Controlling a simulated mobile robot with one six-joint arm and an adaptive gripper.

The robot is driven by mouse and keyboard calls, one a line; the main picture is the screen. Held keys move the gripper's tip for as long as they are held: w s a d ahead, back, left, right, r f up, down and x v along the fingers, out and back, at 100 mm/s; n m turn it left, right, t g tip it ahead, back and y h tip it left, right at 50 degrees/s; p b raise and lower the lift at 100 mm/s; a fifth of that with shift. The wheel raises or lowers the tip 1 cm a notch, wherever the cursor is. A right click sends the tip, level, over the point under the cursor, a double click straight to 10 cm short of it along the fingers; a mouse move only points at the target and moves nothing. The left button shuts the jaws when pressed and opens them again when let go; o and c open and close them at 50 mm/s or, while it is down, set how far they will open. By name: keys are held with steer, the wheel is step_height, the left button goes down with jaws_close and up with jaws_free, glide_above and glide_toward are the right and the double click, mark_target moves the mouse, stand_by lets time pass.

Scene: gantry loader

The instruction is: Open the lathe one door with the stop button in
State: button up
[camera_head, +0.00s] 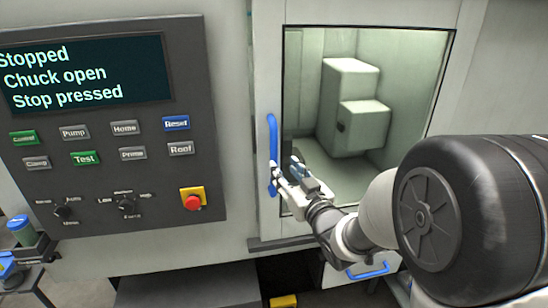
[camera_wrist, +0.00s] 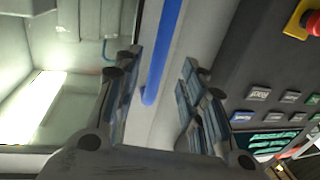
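The lathe door (camera_head: 267,60) is a pale frame around a window and looks closed. Its upright blue handle (camera_head: 272,140) is on the door's left side; the handle also shows in the wrist view (camera_wrist: 161,50). My gripper (camera_head: 285,172) is at the lower part of the handle. In the wrist view its fingers (camera_wrist: 160,65) are apart, one on each side of the handle, with gaps visible. The red stop button (camera_head: 192,201) sits on a yellow base on the control panel (camera_head: 100,190). The screen (camera_head: 85,75) reads "Stopped", "Chuck open", "Stop pressed".
The control panel's buttons and knobs are left of the door, close to my gripper. Through the window a pale blocky machine part (camera_head: 355,110) shows inside. A lower blue handle (camera_head: 368,271) is beneath the door. A blue-lidded container (camera_head: 20,228) stands at the far left.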

mark_target(275, 158)
steer(key=x, duration=0.8)
steer(key=shift+w+a+b, duration=0.1)
steer(key=shift+w+b, duration=0.05)
steer(key=shift+b, duration=0.15)
jaws_close()
stand_by(0.3)
